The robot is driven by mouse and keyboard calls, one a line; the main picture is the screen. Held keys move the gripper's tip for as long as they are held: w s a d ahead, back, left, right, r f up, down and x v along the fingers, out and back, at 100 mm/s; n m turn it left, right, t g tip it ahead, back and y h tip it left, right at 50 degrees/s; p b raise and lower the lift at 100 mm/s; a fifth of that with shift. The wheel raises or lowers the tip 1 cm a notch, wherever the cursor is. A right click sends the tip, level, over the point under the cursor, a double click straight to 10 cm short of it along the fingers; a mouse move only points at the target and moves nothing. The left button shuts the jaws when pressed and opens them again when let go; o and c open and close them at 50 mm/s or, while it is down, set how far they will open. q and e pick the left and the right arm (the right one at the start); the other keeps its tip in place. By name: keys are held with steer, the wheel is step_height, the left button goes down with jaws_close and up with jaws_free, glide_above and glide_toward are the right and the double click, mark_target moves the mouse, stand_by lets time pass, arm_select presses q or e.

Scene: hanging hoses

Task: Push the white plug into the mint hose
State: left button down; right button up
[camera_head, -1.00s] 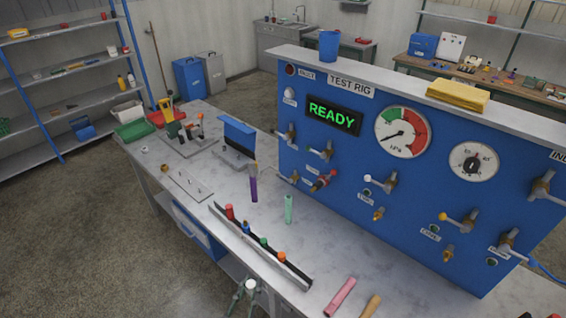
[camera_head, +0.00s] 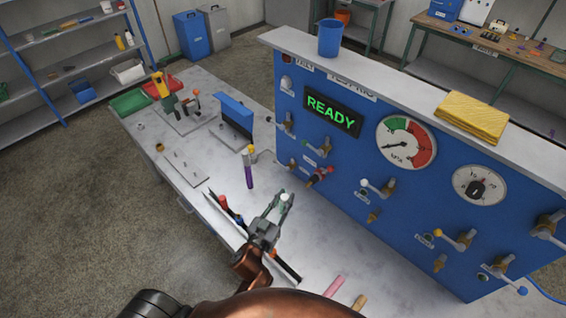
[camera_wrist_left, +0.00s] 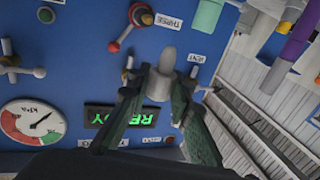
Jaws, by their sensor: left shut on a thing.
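My left gripper (camera_head: 279,203) is shut on the white plug (camera_head: 284,197), above the bench beside the black rack. In the left wrist view the white plug (camera_wrist_left: 161,80) stands up between the two fingertips (camera_wrist_left: 157,88), its rounded end pointing away from the palm. The mint hose (camera_wrist_left: 207,18) shows at the top of the wrist view, to the right of the plug and apart from it in the picture. In the head view my gripper overlaps the hose's place, so I cannot tell the hose clearly there. My right gripper is not in view.
A purple hose (camera_head: 249,174) hangs left of my gripper. The black rack (camera_head: 225,212) with coloured plugs lies partly behind my arm. The blue test rig (camera_head: 330,150) with valves stands behind. Pink (camera_head: 334,287) and tan hose ends show at the front.

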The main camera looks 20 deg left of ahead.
arm_select(q)
steer(key=w+a+r+p, duration=0.3)
steer(key=w+a+r, duration=0.1)
steer(key=w+r, duration=0.1)
steer(key=shift+w+p, duration=0.35)
steer(key=shift+w, duration=0.5)
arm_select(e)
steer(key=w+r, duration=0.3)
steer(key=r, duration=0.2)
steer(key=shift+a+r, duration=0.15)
arm_select(q)
step_height(320, 180, down, 6)
steer(key=b, duration=0.4)
steer(key=shift+r, duration=0.1)
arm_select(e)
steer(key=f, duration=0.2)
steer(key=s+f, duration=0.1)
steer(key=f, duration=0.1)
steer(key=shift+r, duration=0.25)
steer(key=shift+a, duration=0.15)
